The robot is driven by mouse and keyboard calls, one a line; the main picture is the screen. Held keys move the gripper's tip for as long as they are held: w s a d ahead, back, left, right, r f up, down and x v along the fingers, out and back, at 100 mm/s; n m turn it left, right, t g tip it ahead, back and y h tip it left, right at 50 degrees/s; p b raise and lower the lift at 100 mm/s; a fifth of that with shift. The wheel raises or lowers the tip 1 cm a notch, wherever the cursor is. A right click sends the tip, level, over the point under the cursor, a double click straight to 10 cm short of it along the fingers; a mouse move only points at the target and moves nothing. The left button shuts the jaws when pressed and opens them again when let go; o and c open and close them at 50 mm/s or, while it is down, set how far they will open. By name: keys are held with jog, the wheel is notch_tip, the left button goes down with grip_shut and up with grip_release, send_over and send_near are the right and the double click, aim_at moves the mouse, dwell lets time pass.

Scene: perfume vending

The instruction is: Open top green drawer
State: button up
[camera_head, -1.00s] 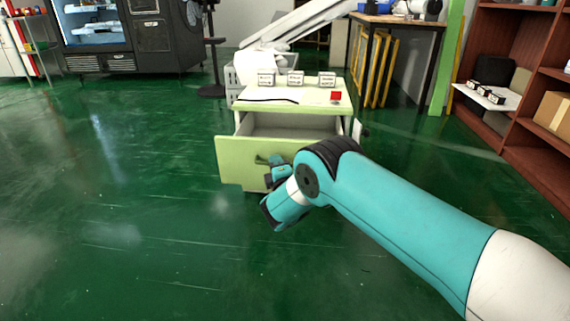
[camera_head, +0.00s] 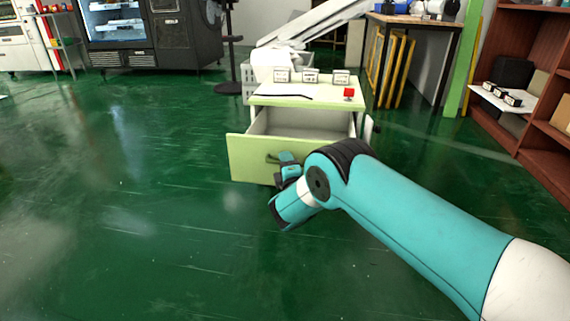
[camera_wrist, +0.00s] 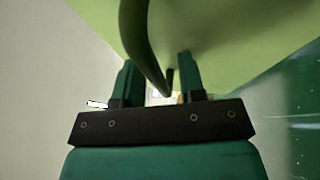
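The green drawer (camera_head: 248,162) of the small cabinet (camera_head: 268,101) stands pulled well out, and its pale, empty-looking inside (camera_head: 300,122) shows from above. Its dark handle (camera_head: 271,158) is on the front panel. My gripper (camera_head: 287,168) is at this handle, in front of the drawer. In the wrist view, the two fingers of my gripper (camera_wrist: 157,78) stand apart. The curved handle (camera_wrist: 139,40) passes between them, nearer the left finger, with a gap on the right. The green panel (camera_wrist: 220,30) fills the top. Whether a finger touches the handle, I cannot tell.
Several small labelled boxes (camera_head: 311,76) and a red item (camera_head: 348,93) are on the cabinet top. A brown shelf (camera_head: 490,130) stands right, a black vending machine (camera_head: 183,35) back left. The green floor (camera_head: 110,160) at left and front is clear.

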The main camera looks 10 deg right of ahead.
jog(key=p+v, duration=1.7)
jog(key=p, duration=0.5)
jog(key=shift+s+p, duration=0.2)
jog(key=shift+p, duration=0.15)
